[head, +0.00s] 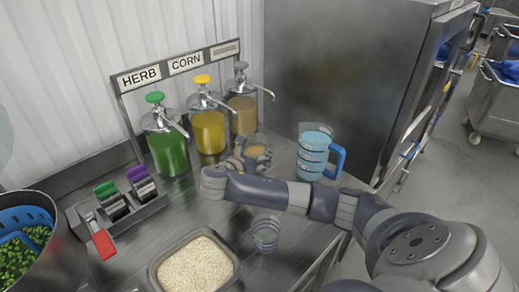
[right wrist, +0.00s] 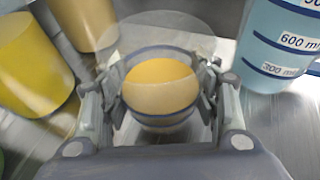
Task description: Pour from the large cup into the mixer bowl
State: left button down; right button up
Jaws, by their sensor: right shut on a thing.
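My right gripper (head: 248,160) is shut on a clear cup with blue bands (right wrist: 160,122), which holds yellow-orange and tan contents. In the head view this cup (head: 257,153) is partly hidden by the gripper, just in front of the dispensers. A larger measuring cup (head: 315,150) with a blue handle and light blue contents stands upright to the right of the gripper, apart from it. It also shows at the upper right of the right wrist view (right wrist: 280,45). I cannot make out a mixer bowl for certain. My left gripper is not in view.
Green HERB (head: 168,152), yellow CORN (head: 209,132) and tan (head: 242,115) pump dispensers stand behind the gripper. A small clear cup (head: 265,233) and a rice tray (head: 157,270) are in front. A pot (head: 68,262) with a blue basket of greens is at left.

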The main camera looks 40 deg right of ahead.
jog(key=shift+s+a, duration=0.4)
jog(key=shift+a, duration=0.4)
jog(key=shift+s+a, duration=0.4)
jog(key=shift+a, duration=0.35)
jog(key=shift+a, duration=0.2)
